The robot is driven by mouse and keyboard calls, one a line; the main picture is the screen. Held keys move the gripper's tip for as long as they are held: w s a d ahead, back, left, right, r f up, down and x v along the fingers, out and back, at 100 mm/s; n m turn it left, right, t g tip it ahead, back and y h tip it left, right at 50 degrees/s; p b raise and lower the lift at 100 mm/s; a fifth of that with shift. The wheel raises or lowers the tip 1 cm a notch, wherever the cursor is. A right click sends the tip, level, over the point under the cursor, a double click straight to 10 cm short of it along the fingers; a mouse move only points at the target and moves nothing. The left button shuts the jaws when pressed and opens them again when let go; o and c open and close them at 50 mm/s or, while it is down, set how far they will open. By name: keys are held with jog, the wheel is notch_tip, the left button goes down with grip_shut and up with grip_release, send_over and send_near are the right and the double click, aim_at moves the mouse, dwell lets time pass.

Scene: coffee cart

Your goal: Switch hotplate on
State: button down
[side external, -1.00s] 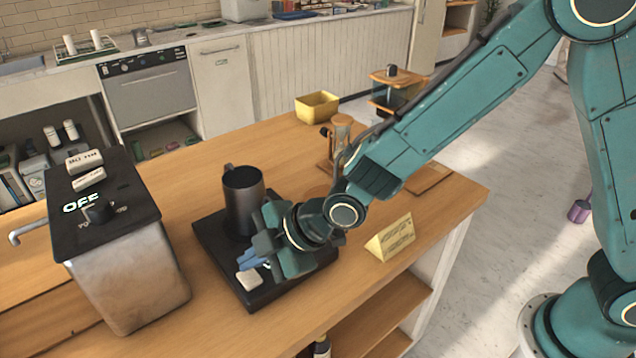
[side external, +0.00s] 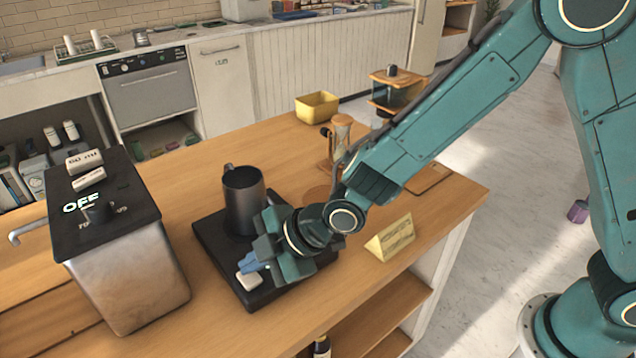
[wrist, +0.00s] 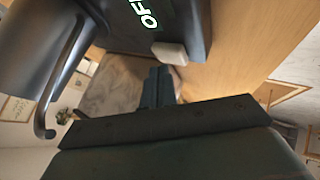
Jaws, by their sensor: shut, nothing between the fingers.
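The hotplate (side external: 219,255) is a flat black slab on the wooden counter. A dark mug (side external: 244,203) stands on its back part. A white rocker switch (side external: 249,281) sits at its front edge; it also shows in the wrist view (wrist: 170,53). Glowing letters "OF" (wrist: 143,14), cut off by the frame, show on the slab in the wrist view. My gripper (side external: 251,264) is shut and empty, low over the slab, its blue-grey tips right by the switch. I cannot tell whether they touch it. My gripper partly hides the slab's right side.
A metal box (side external: 125,277) with a black top, a knob and a glowing "OFF" stands on the left. A yellow folded card (side external: 390,238) stands right of the hotplate. An hourglass-shaped item (side external: 340,138) and a yellow bin (side external: 317,107) are behind.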

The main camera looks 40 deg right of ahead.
aim_at(257, 276)
jog(key=shift+f, duration=0.55)
dwell(0.8)
jog(key=shift+r, duration=1)
jog(key=shift+r, duration=0.1)
jog(key=shift+r, duration=2.9)
